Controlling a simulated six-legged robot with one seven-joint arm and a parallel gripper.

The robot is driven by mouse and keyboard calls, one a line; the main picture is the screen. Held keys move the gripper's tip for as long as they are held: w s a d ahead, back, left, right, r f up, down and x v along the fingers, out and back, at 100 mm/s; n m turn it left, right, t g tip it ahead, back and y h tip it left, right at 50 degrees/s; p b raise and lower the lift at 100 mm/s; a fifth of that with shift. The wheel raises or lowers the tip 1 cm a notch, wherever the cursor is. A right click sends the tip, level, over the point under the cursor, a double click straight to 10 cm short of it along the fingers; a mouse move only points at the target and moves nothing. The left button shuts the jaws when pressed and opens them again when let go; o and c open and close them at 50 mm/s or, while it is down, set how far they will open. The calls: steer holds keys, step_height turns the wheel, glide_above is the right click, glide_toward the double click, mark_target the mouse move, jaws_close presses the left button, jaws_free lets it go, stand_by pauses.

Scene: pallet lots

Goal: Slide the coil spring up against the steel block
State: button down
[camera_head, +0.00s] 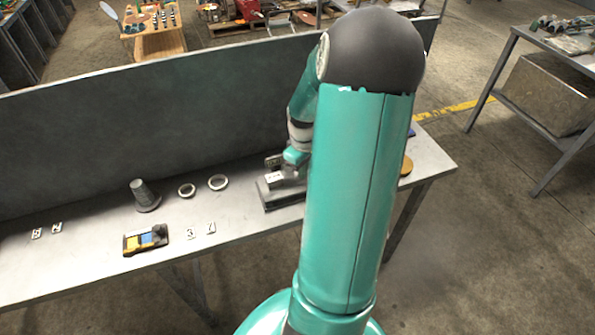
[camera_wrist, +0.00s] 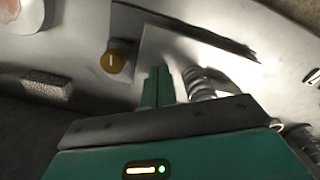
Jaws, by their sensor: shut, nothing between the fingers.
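My gripper (camera_wrist: 160,72) shows two green fingers in the wrist view, shut with nothing between them. The coil spring (camera_wrist: 199,84) is just right of the fingers, close beside them; I cannot tell whether they touch. A grey metal piece with a dark side face (camera_head: 282,191) lies under my wrist in the head view. It looks like the steel block, but I am not certain. A bright flat surface with a dark edge (camera_wrist: 178,42) lies beyond the fingertips in the wrist view. The spring cannot be made out in the head view.
On the grey bench left of my arm stand a grey post on a round base (camera_head: 143,195), two rings (camera_head: 218,182) and a yellow-blue item (camera_head: 146,240). Small metal characters lie nearby. A brass disc (camera_wrist: 116,62) lies left of the fingers. A tall panel (camera_head: 150,130) closes the back.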

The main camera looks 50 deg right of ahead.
step_height(320, 180, up, 8)
stand_by(1.1)
stand_by(0.4)
steer(key=w+a+r+t+h, duration=0.1)
steer(key=w+a+r, duration=0.1)
steer(key=a+r, duration=0.5)
steer(key=w+a+r+t+h, duration=0.1)
steer(key=a+r, duration=0.2)
steer(key=a, duration=0.7)
steer(key=s+a+r+t+y, duration=0.1)
steer(key=s+a+r, duration=0.2)
steer(key=a, duration=0.5)
steer(key=s+a+r+t+y, duration=0.1)
steer(key=s+a+r+t, duration=0.1)
steer(key=a, duration=0.7)
steer(key=shift+s+a+r+t, duration=0.15)
steer(key=shift+s+r+t, duration=0.25)
steer(key=shift+s, duration=0.55)
